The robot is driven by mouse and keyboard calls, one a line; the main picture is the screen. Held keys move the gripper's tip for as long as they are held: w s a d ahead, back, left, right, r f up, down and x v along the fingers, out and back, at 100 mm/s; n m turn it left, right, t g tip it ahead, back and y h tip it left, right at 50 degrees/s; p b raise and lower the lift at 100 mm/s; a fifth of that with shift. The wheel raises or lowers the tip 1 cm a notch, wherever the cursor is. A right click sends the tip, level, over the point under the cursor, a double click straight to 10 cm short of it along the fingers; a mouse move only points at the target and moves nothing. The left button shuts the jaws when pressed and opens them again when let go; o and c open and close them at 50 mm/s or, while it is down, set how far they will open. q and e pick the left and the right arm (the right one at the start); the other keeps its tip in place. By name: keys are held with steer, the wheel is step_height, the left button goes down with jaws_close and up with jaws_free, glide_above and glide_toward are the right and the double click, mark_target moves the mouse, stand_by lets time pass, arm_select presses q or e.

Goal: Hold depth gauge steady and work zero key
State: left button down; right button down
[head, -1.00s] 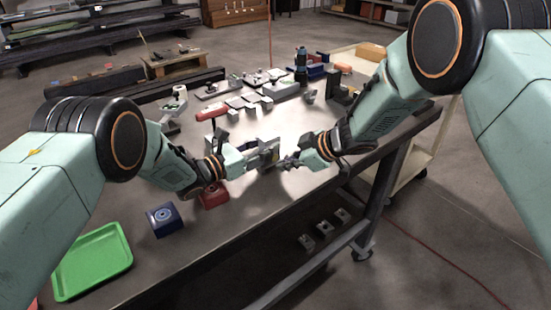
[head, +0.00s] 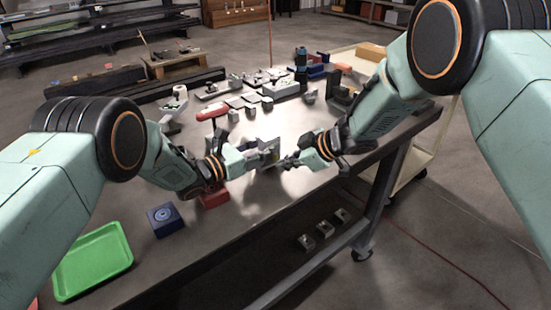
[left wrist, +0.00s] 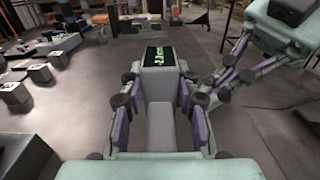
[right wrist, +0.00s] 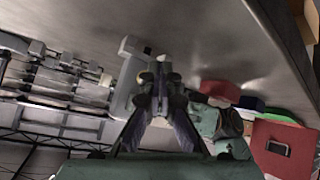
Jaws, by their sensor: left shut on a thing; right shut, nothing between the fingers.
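The depth gauge (head: 268,152) is a small grey device above the table, near its front edge. In the left wrist view its grey body (left wrist: 160,122) stands between the fingers, with a black display (left wrist: 159,56) showing green digits at the far end. My left gripper (head: 252,158) is shut on the gauge. My right gripper (head: 291,162) is shut and empty, close to the gauge's right side; its fingertips also show in the left wrist view (left wrist: 225,84). The zero key cannot be made out, and I cannot tell whether the right fingertips touch the gauge.
On the table (head: 260,205) a blue block (head: 164,219) and a red block (head: 214,197) lie near the front, left of the gauge. A green tray (head: 93,261) lies at the front left. Several grey blocks and tools fill the back.

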arm_select(q)
steer(key=shift+r, duration=0.1)
arm_select(e)
steer(key=shift+w+a, duration=0.1)
stand_by(0.3)
steer(key=shift+w+a, duration=0.15)
steer(key=shift+w, duration=0.05)
steer(key=shift+w+a, duration=0.25)
steer(key=shift+w, duration=0.1)
stand_by(0.8)
stand_by(0.3)
steer(key=shift+s+d, duration=0.5)
steer(key=shift+s, duration=0.2)
steer(key=shift+s+d, duration=0.75)
steer(key=shift+s, duration=0.25)
steer(key=shift+s+d, duration=0.75)
steer(key=shift+s, duration=0.25)
